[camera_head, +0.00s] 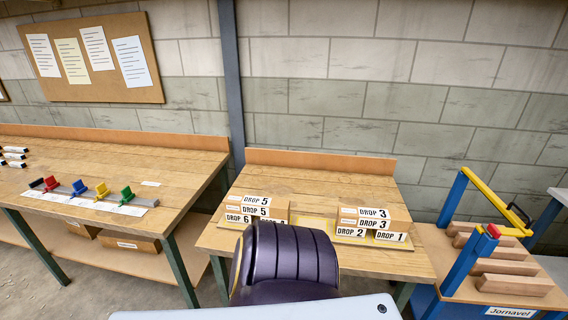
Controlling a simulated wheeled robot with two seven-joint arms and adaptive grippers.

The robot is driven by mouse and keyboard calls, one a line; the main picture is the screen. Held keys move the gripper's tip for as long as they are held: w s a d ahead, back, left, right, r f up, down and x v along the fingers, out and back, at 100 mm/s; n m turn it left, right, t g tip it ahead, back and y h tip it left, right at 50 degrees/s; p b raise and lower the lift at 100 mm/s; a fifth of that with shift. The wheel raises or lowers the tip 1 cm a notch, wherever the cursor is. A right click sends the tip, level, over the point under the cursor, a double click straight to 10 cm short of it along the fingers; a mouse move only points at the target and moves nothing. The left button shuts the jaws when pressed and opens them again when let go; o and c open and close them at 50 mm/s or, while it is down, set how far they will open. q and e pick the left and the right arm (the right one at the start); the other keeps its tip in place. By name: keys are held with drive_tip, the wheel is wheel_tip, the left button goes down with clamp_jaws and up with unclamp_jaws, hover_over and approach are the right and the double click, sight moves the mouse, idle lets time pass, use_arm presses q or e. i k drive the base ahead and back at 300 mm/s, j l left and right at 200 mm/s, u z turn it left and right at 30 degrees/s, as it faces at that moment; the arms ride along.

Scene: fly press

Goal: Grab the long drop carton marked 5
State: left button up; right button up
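Two labels reading DROP 5 show on the left carton stack on the small wooden table (420,262). One is on the upper carton marked 5 (257,201), the other on a carton marked 5 (256,211) just below it. A carton marked DROP 6 (238,218) sits at the stack's lower left. A label beside it is mostly hidden by a dark padded shape in front. I cannot tell the cartons' full lengths. Neither of my grippers is in view.
A right stack carries cartons marked 3 (374,213), 2 (350,232) and 1 (391,236). A blue and yellow frame (456,200) stands right, a long workbench (110,160) left.

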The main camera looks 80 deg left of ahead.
sight(241, 204)
drive_tip(key=j+u, duration=0.15)
drive_tip(key=u, duration=2.85)
drive_tip(key=j, duration=0.1)
